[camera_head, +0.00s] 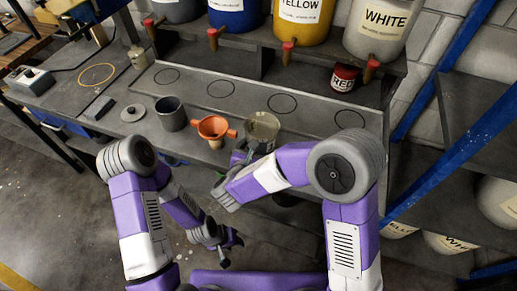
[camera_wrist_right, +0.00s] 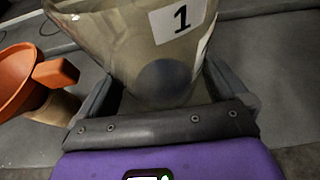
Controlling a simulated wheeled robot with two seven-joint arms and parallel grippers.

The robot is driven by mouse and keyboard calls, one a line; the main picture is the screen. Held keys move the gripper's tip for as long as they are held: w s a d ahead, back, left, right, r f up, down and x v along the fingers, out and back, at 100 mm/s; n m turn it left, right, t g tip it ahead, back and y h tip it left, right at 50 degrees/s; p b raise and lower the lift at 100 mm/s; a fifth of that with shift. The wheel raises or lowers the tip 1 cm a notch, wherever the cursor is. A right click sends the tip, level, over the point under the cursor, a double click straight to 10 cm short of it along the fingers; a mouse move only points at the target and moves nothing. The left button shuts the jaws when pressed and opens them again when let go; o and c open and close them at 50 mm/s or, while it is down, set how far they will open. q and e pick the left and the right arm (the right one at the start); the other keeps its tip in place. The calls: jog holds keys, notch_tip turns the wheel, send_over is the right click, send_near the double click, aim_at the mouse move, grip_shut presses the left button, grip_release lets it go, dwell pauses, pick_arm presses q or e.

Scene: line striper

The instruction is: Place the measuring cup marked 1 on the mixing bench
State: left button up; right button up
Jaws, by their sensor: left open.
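The measuring cup marked 1 (camera_head: 262,127) is a cloudy, see-through cup at the front edge of the grey bench (camera_head: 185,146), right of the orange funnel. In the right wrist view the cup (camera_wrist_right: 140,35) shows its white label with a black 1. My right gripper (camera_wrist_right: 165,100) has a finger on each side of the cup's narrow lower part and looks shut on it. In the head view, whether its base touches the bench cannot be told. My left gripper (camera_head: 222,242) is open and empty, low in front of the bench.
An orange funnel (camera_head: 213,128) stands close left of the cup, beside a dark grey mug (camera_head: 171,113). A raised strip (camera_head: 250,103) with several black circles runs behind. A red pot (camera_head: 344,78) sits back right. A yellow ring (camera_head: 96,75) marks a bench area at left.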

jog(key=shift+r, duration=0.15)
jog(key=p+v, duration=0.2)
jog(key=v, duration=1)
jog(key=shift+s, duration=0.1)
